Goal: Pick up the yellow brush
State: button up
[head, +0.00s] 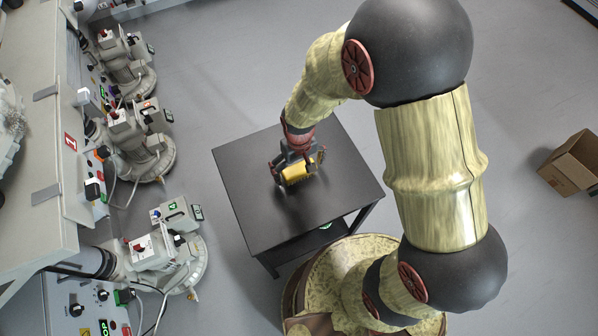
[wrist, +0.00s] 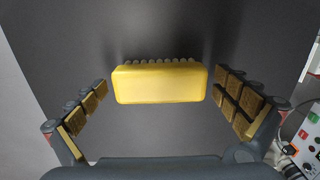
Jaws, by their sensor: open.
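The yellow brush (wrist: 158,83) lies on the black table, with a row of dark bristles along its far edge in the wrist view. My gripper (wrist: 165,98) is open, with one finger to the left of the brush and one to the right. There is a gap between each finger and the brush's ends. In the head view, my gripper (head: 297,166) is low over the tabletop, and the yellow brush (head: 296,174) shows partly between its fingers.
The small black table (head: 245,195) is otherwise bare. Grey machines with valves and control boxes (head: 140,140) stand along the left. An open cardboard box (head: 572,165) sits on the floor at the right. Grey floor around the table is clear.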

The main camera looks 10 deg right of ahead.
jog(key=shift+c, duration=0.4)
jog(key=c, duration=1.1)
jog(key=shift+c, duration=0.4)
jog(key=shift+r, duration=0.15)
